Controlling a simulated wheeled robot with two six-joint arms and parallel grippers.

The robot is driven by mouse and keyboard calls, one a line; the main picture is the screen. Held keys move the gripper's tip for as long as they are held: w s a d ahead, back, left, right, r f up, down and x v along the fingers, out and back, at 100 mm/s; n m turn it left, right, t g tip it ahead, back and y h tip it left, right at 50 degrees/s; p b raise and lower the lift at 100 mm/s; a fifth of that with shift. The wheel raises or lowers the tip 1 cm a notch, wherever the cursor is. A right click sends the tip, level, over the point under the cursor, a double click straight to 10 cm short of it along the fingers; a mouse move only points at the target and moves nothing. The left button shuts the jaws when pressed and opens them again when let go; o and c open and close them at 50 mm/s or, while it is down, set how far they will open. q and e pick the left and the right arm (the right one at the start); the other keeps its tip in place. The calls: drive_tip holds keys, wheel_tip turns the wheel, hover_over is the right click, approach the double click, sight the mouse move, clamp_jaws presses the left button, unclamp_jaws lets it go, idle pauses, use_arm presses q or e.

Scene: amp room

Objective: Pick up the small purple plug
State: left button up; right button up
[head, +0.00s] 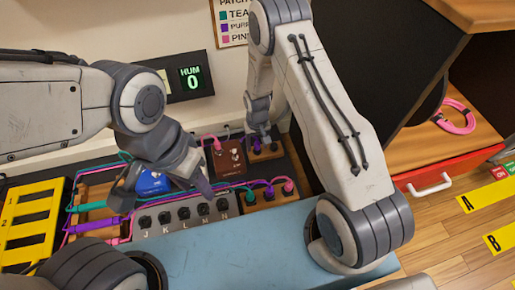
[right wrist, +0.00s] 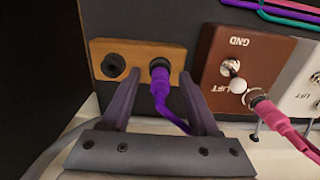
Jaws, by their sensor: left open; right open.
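In the right wrist view, a small purple plug (right wrist: 161,82) sits in the right jack of a wooden block (right wrist: 106,47), its purple cable trailing down. My right gripper (right wrist: 158,77) is open, one finger on each side of the plug; I cannot tell whether either touches it. In the head view, my right gripper (head: 262,140) is low at the back wall, largely covering that block. Another purple plug (head: 269,191) sits in a nearer wooden block. My left gripper (head: 160,199) is open and empty above the pedalboard.
A brown pedal (head: 231,158) with a pink plug stands beside the right gripper. A blue pedal (head: 153,183) and a row of labelled jacks (head: 180,214) are near the left gripper. A HUM display (head: 190,80) reads 0. A yellow rack (head: 28,225) stands left.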

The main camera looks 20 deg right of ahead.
clamp_jaws()
drive_tip(key=shift+r, duration=0.1)
